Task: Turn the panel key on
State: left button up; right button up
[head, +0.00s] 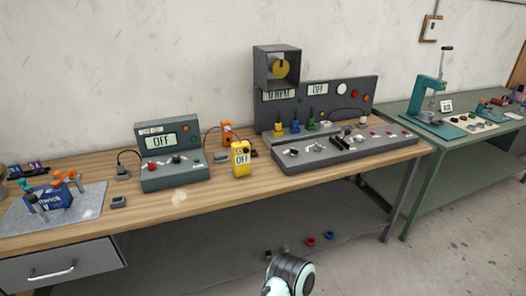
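The grey control panel (366,92) stands upright at the back of the wooden bench, with displays reading "0 RPM" and "OFF". It has a white round dial, a red button and an orange button. A sloped console (345,158) in front of it carries several knobs, switches and red buttons. The panel key is too small to tell apart among these controls. Neither of my grippers shows; only a grey and white part of my arm is at the bottom centre, below the bench's front edge.
A grey box with a yellow disc (281,68) stands above the panel. A grey meter (170,155) reading "OFF", a yellow handheld meter (241,159) also reading "OFF" and a blue toolbox (58,194) share the wooden bench (190,205). A green table (400,185) stands at right.

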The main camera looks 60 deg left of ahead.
aim_at(294, 152)
jog(key=u, duration=1.85)
jog(key=i+l+u, duration=0.2)
jog(key=u, duration=0.25)
jog(key=i+l+u, duration=0.2)
jog(key=l+u, duration=0.3)
jog(key=j, duration=0.15)
